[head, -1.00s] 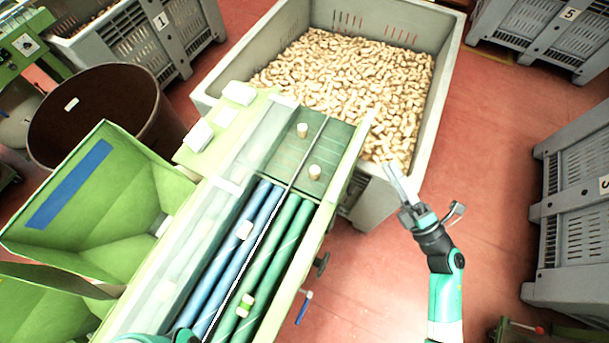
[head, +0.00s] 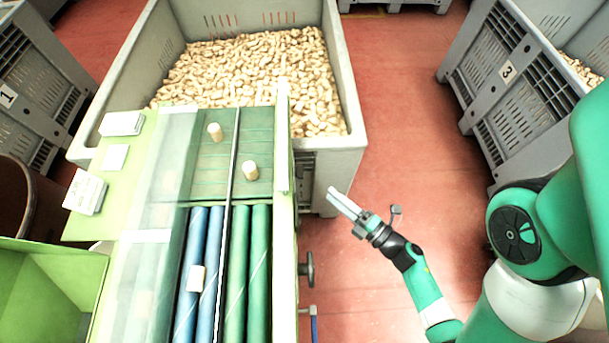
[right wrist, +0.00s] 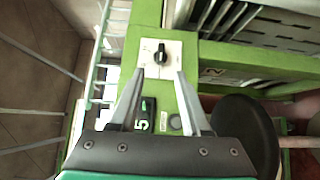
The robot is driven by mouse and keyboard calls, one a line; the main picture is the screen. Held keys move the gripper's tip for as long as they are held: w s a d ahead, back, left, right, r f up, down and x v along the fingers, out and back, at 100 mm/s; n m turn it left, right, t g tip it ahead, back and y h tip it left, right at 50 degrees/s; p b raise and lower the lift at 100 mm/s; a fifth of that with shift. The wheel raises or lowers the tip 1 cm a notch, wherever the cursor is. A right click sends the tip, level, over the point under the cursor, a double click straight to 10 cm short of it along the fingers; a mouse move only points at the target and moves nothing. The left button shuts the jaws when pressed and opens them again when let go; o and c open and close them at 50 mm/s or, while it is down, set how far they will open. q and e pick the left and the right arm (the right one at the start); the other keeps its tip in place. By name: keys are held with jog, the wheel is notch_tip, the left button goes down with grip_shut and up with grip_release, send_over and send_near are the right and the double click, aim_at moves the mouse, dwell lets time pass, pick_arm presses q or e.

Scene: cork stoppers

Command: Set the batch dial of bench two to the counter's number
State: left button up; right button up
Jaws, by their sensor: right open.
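In the right wrist view a black dial knob (right wrist: 160,55) sits on a pale plate on a green frame. My right gripper (right wrist: 160,74) is open, its two fingertips on either side below the knob in the picture; whether they touch the plate I cannot tell. A dark counter (right wrist: 142,122) with a lit green digit, apparently a sideways 5, shows between the fingers. A sideways 2 (right wrist: 211,72) marks the frame. In the head view my right gripper (head: 342,202) is empty, right of the green bench (head: 286,235). The dial is not visible there. My left gripper is out of view.
A large grey crate (head: 350,120) of corks stands behind the bench. Crate 3 (head: 507,72) is at the right. A black hand knob (head: 308,268) and a blue handle (head: 314,325) stick out from the bench side. Red floor (head: 400,110) is clear between the crates.

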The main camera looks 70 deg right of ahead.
aim_at(299, 172)
jog(key=b+x, duration=0.2)
jog(key=x, duration=0.9)
jog(key=shift+b, duration=0.35)
jog(key=shift+w, duration=0.15)
jog(key=shift+a, duration=0.1)
grip_shut()
